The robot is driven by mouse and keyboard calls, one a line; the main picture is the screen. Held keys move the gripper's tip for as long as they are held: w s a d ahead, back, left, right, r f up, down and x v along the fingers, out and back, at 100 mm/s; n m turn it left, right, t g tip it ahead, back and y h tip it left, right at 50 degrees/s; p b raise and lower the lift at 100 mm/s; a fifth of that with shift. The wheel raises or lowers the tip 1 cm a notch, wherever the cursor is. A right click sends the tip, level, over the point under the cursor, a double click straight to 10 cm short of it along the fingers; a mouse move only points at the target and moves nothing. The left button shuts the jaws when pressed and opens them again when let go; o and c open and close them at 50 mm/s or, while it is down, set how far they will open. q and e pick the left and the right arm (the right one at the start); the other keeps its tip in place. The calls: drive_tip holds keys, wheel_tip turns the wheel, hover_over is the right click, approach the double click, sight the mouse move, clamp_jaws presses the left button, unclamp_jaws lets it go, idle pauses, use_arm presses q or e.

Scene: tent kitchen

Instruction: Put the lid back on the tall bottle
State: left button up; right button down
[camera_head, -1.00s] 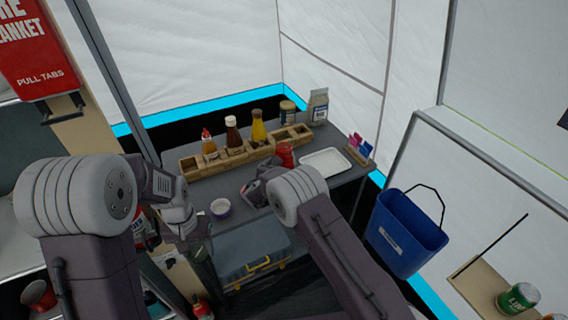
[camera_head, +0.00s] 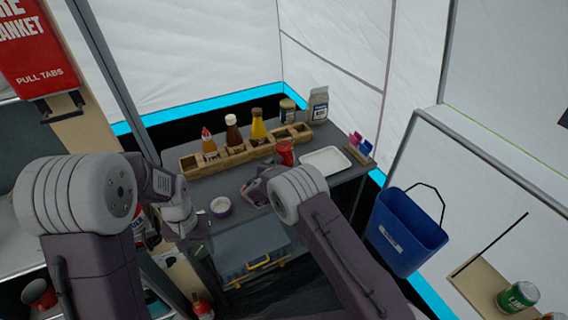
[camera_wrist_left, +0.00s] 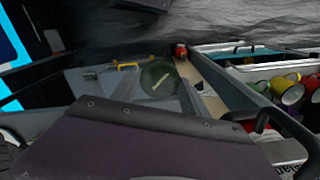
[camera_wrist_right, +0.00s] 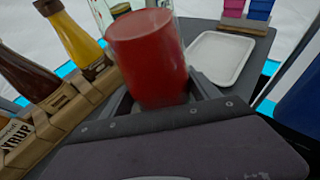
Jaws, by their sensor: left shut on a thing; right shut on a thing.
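My left gripper (camera_wrist_left: 155,95) is shut on a round, dark green, see-through thing (camera_wrist_left: 158,76) with a pale strip across it. It may be the lid; I cannot tell for certain. In the head view the left gripper (camera_head: 192,224) is low beside the small bowl, at the table's near left edge. My right gripper (camera_wrist_right: 160,98) is shut on a red cylinder (camera_wrist_right: 148,58), which hides its fingertips. The red cylinder also shows in the head view (camera_head: 285,151), in front of the wooden rack. No tall bottle can be told apart for certain; clear glass (camera_wrist_right: 101,12) shows behind the cylinder.
The wooden rack (camera_head: 190,163) holds sauce bottles along the table's back. A white tray (camera_head: 325,158) lies to the right of the red cylinder. A small bowl (camera_head: 220,207) stands between the grippers. A blue bin (camera_head: 405,235) is at the right, a grey case (camera_head: 245,255) below.

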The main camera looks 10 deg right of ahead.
sight(284, 154)
drive_tip(key=shift+r, duration=0.25)
drive_tip(key=shift+w+r, duration=0.1)
drive_tip(key=shift+r, duration=1.85)
use_arm(q)
drive_tip(key=shift+f+b, duration=0.75)
use_arm(e)
drive_tip(key=s+d+r, duration=0.6)
drive_tip(key=s+d, duration=0.1)
drive_tip(key=d, duration=0.2)
drive_tip(key=shift+r, duration=0.35)
drive_tip(key=shift+s+d, duration=0.1)
drive_tip(key=shift+s, duration=0.05)
